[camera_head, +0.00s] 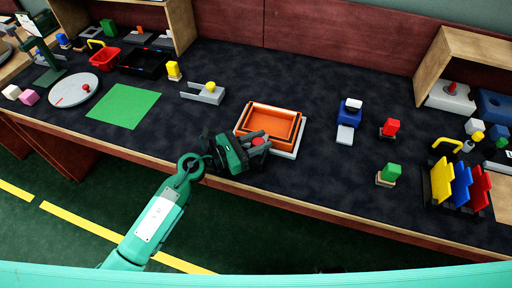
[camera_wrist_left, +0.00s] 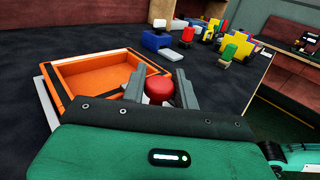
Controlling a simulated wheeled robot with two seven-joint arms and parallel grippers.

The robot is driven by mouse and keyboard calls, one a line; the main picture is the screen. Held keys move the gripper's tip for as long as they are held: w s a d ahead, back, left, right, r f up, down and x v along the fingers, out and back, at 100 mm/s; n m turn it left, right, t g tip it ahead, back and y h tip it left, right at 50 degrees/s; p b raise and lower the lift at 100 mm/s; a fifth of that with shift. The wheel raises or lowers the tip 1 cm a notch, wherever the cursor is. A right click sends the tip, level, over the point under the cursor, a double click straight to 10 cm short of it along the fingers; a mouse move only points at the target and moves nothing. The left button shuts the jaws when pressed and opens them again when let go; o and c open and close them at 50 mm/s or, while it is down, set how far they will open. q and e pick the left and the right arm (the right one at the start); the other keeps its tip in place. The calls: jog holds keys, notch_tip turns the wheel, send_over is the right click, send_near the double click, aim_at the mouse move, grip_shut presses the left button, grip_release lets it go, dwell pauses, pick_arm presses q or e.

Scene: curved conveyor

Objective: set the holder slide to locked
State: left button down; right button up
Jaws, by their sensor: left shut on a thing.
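An orange tray (camera_head: 270,107) sits in a light grey holder (camera_head: 298,150) near the front middle of the table. A red knob (camera_head: 258,141) is at the holder's front side. My left gripper (camera_head: 258,143) reaches in from the front left and is shut on the knob. In the left wrist view the red knob (camera_wrist_left: 160,89) is between the two grey fingers, and the orange tray (camera_wrist_left: 100,72) is just behind and left of it. Whatever the knob is fixed to is hidden by the gripper. My right gripper is not in view.
A grey bracket with a yellow knob (camera_head: 210,87) stands left of the tray. A blue block and grey plate (camera_head: 346,133) stand to the right, with red (camera_head: 390,127) and green (camera_head: 390,173) blocks beyond. A green mat (camera_head: 124,106) lies at left. The table's front edge is close.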

pick_arm(q)
jog(key=shift+w+d, duration=0.1)
jog(key=shift+w, duration=0.3)
jog(key=shift+r, duration=0.15)
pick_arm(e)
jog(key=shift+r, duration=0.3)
pick_arm(q)
jog(key=c, duration=1.5)
grip_release()
jog(key=o, duration=0.4)
jog(key=shift+w, duration=0.1)
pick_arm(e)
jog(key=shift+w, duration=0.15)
